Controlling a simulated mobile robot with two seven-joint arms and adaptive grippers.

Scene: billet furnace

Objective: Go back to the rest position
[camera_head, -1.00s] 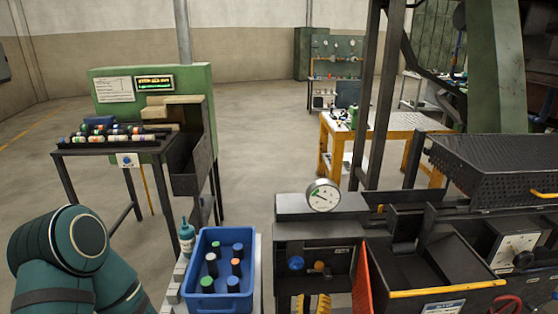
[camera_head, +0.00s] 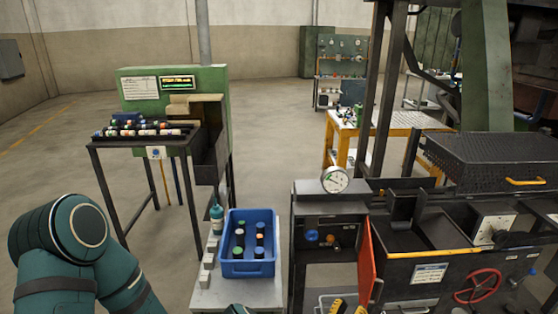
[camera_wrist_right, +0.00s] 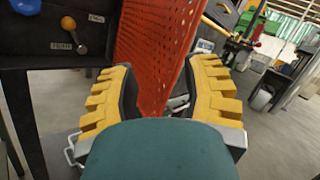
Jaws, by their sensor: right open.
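My right gripper (camera_head: 349,307) shows at the bottom edge of the head view as two yellow fingers in front of the machine. In the right wrist view its yellow ridged jaws (camera_wrist_right: 165,75) stand wide apart, with nothing held between them. The red perforated panel (camera_wrist_right: 158,50) lies beyond and between the jaws in that view; I cannot tell how near it is. The same red panel (camera_head: 367,258) shows in the head view. My left arm is folded at the lower left of the head view; its gripper is not in view.
The dark machine (camera_head: 314,267) with a gauge (camera_head: 335,180) is at right. A green-backed rack (camera_head: 216,82) stands at left. Open floor lies behind.

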